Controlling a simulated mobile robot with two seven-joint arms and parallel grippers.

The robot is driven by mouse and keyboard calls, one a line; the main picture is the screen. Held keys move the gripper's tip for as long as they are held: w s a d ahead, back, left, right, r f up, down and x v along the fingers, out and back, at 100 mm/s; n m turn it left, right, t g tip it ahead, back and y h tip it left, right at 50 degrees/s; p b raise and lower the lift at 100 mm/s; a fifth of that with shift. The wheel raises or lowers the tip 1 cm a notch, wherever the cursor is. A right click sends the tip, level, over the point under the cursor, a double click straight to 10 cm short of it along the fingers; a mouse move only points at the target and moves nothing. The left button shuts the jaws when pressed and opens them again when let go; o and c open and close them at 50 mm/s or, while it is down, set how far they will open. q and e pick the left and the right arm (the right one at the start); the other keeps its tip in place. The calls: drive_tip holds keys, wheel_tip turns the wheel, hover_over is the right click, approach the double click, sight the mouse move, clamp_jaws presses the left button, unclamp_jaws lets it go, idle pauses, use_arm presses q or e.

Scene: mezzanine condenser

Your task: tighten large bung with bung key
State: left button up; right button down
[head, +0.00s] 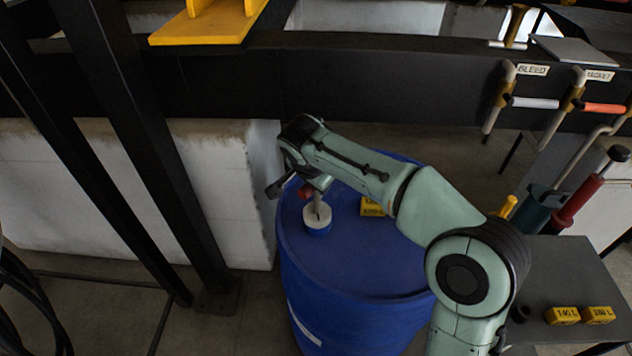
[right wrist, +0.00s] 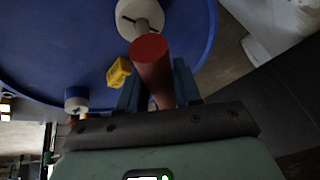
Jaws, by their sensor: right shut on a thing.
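The large bung (head: 317,217) is a white, slotted round cap with a blue base on top of the blue drum (head: 355,262). In the right wrist view the bung (right wrist: 129,12) shows at the top. My right gripper (head: 305,186) is above it, shut on the red handle of the bung key (right wrist: 152,66). The gripper's fingers (right wrist: 157,88) sit on both sides of the handle. The key's grey shaft (head: 317,202) reaches down to the bung's top and looks upright; its tip's seating in the slot is unclear. My left gripper is not in view.
A yellow labelled block (head: 371,207) lies on the drum top, close to the bung. A smaller white cap (right wrist: 76,101) shows near the drum rim. Black posts stand at left, a dark beam (head: 400,78) runs behind, and a grey table (head: 570,285) stands at right.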

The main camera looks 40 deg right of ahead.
drive_tip(key=shift+r+p, duration=1.45)
drive_tip(key=shift+r, duration=0.75)
